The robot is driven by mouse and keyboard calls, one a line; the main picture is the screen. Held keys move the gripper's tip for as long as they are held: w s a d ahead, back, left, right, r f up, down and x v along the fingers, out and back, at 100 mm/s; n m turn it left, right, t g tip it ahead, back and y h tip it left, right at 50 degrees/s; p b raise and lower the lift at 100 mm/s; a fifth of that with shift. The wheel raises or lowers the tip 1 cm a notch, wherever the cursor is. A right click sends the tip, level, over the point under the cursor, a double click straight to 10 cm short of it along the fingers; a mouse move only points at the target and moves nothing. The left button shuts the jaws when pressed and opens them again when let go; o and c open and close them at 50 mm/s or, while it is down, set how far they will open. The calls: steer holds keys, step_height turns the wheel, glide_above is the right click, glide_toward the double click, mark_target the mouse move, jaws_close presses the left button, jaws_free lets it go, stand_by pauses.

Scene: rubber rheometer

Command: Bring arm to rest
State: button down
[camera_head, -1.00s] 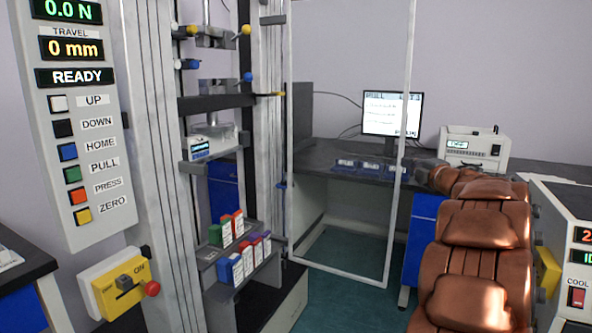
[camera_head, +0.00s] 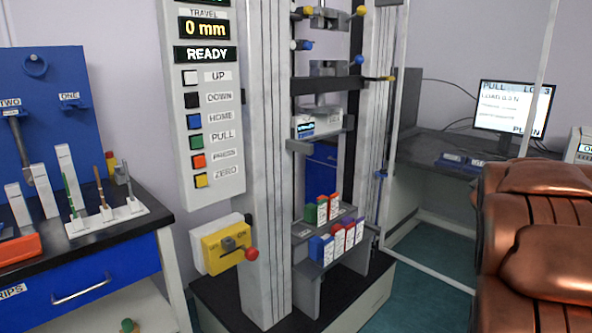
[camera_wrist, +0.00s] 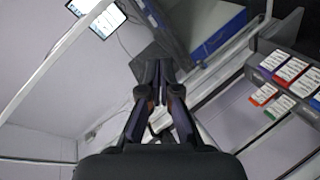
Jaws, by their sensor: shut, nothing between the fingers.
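My gripper (camera_wrist: 158,85) shows in the wrist view with its dark fingers together and nothing between them. It hangs in free air in front of the test frame and the desk. In the head view my copper-coloured arm fills the right edge, and the gripper itself is not seen there.
The test machine's column (camera_head: 262,170) and control panel (camera_head: 207,110) stand in the middle, with small coloured boxes (camera_head: 335,232) on a stepped rack; the boxes also show in the wrist view (camera_wrist: 283,75). A bench (camera_head: 95,242) is at left. A monitor (camera_head: 513,108) stands behind a clear guard's post (camera_head: 543,85).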

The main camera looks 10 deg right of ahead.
steer(key=s+a+f+m+g+y, duration=0.1)
steer(key=s+a+f+g+y, duration=0.1)
steer(key=s+a+f, duration=0.45)
steer(key=s+a+f+m+g+y, duration=0.15)
steer(key=a+f, duration=0.25)
steer(key=a, duration=0.5)
steer(key=s+a+f+m+g+y, duration=0.1)
steer(key=s+a+f+g+y, duration=0.15)
steer(key=a+f, duration=0.35)
steer(key=s+a+f+n+g+y, duration=0.1)
steer(key=s+a+f+g+y, duration=0.15)
steer(key=s+a, duration=0.85)
steer(key=s+a+f+g+y, duration=0.1)
steer(key=s+a+f+g, duration=0.25)
steer(key=s+a, duration=0.7)
step_height(320, 180, up, 24)
steer(key=s+p, duration=0.1)
steer(key=p, duration=2.1)
steer(key=shift+s+d+r+p, duration=0.15)
steer(key=shift+d+r+p, duration=0.05)
steer(key=shift+d+p, duration=0.2)
